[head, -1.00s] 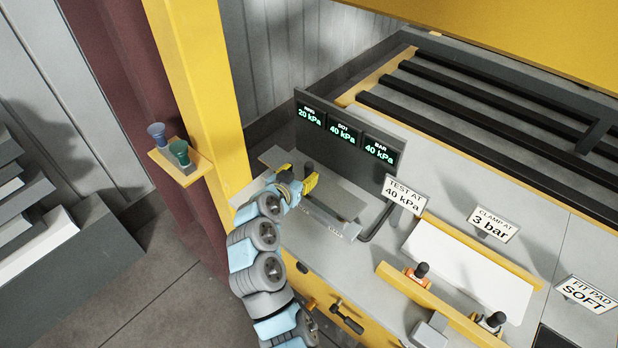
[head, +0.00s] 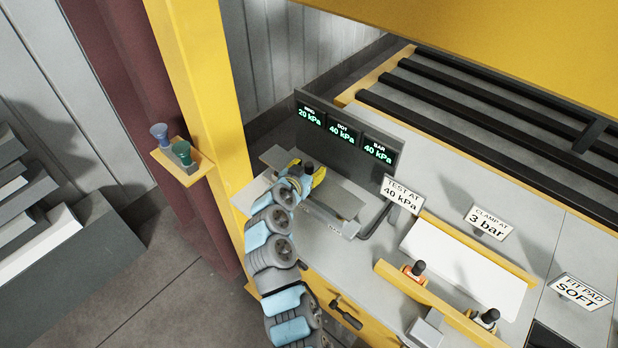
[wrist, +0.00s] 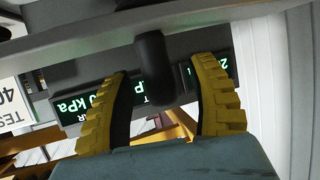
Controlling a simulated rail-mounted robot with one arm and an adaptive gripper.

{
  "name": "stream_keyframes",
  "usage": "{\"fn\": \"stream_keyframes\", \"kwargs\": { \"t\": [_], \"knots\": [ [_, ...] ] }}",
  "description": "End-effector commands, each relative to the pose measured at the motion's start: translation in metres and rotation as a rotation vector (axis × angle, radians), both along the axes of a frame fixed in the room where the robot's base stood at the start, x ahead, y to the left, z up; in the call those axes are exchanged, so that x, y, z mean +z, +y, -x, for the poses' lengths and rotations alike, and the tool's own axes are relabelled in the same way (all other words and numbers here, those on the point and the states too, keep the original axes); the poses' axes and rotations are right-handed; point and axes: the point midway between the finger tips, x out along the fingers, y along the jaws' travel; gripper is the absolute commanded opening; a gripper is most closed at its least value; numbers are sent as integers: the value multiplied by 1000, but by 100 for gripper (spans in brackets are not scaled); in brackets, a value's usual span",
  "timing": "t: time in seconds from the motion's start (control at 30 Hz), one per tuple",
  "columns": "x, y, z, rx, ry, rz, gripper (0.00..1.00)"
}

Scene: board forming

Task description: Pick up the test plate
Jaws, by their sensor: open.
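The test plate (head: 338,199) appears to be the flat grey plate on the bench below the pressure displays, with an upright dark knob (head: 309,167). My gripper (head: 306,172) is at the knob, with one yellow finger on each side of it. In the wrist view, upside down, the dark knob (wrist: 154,60) stands between the open fingers of my gripper (wrist: 162,72), with visible gaps on both sides. The grey plate (wrist: 215,14) crosses the top of that view. My arm hides part of the plate's near side in the head view.
The display panel (head: 347,131) stands close behind the plate. A "TEST AT 40 kPa" sign (head: 402,193) and a dark bent tube are to the right. Beyond is a white sheet (head: 460,262) between yellow rails. A small shelf (head: 186,166) with two cups is on the left post.

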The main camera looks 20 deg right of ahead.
Motion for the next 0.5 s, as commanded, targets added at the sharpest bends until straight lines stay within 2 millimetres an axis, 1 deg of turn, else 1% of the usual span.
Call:
{"fn": "stream_keyframes", "kwargs": {
  "t": [0.03, 0.07, 0.1, 0.17, 0.2, 0.23, 0.5],
  "knots": [
    [0, 0, 0, 0, 0, 0, 52],
    [0, 0, 0, 0, 0, 0, 44],
    [0, 0, 0, 0, 0, 0, 32],
    [0, 0, 0, 0, 0, 0, 15],
    [0, 0, 0, 0, 0, 0, 4],
    [0, 0, 0, 0, 0, 0, 0],
    [1, 0, 0, -1, 0, 1, 0]
  ]
}}
